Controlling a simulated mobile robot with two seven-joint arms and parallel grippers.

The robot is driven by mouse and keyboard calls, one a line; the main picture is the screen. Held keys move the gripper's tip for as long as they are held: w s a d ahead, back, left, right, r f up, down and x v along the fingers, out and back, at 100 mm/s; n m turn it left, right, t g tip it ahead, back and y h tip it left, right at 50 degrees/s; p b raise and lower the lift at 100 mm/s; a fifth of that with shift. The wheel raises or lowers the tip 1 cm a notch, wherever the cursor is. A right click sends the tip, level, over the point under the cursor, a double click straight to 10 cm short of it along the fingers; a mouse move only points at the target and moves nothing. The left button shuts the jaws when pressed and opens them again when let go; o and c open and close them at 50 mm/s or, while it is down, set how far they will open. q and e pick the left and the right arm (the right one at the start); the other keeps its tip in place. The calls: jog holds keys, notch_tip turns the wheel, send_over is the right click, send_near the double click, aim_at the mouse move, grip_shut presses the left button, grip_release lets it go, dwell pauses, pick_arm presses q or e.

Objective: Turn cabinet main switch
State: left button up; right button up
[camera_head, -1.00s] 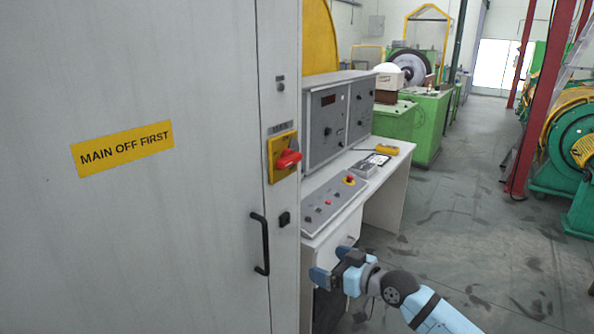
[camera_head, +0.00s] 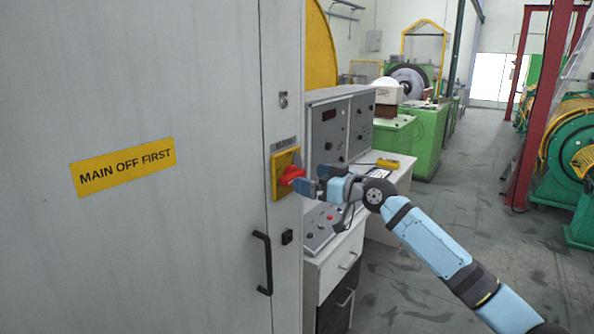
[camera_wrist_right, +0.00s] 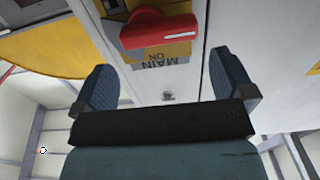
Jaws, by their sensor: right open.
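The cabinet main switch is a red rotary handle (camera_head: 291,176) on a yellow plate (camera_head: 281,188), mounted on the grey cabinet's narrow front strip. My right gripper (camera_head: 312,184) is just to the right of the red handle in the head view, and its arm comes in from the lower right. In the right wrist view the two blue fingertips (camera_wrist_right: 160,80) are wide apart and empty. The red handle (camera_wrist_right: 158,31) shows beyond them, near the top, with "MAIN ON" lettering beside it. I cannot tell whether a finger touches the handle. My left gripper is not in view.
The cabinet door carries a yellow "MAIN OFF FIRST" label (camera_head: 122,167) and a black pull handle (camera_head: 264,263) below the switch. A control desk (camera_head: 336,222) with buttons and a panel (camera_head: 340,128) stands right behind my right gripper. Open floor lies further right.

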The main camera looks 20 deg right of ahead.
aim_at(297, 174)
jog(key=x, duration=0.5)
jog(key=shift+p, duration=0.35)
jog(key=c, duration=0.6)
